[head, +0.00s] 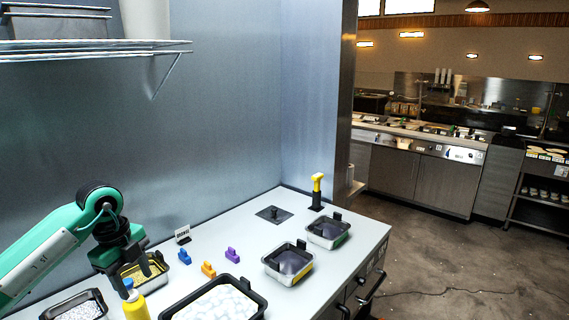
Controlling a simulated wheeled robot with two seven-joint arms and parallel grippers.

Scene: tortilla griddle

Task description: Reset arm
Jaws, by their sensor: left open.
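My left arm comes in from the left, and its dark left gripper (136,272) points down over the left part of the counter (225,215). It is open, with nothing visible between its fingers. Below and behind it is a metal pan (165,270) with yellowish contents, partly hidden by the gripper. A yellow bottle (136,307) with a blue top stands just in front of the gripper; I cannot tell whether they touch. My right gripper is not in view.
Blue (184,257), orange (208,270) and purple (232,255) pieces lie mid-counter near a small sign (182,234). A large black-rimmed tray (262,300) is in front. Two pans (288,264) (328,231) and a yellow-handled tool (317,186) stand right. A wire shelf (95,46) hangs above.

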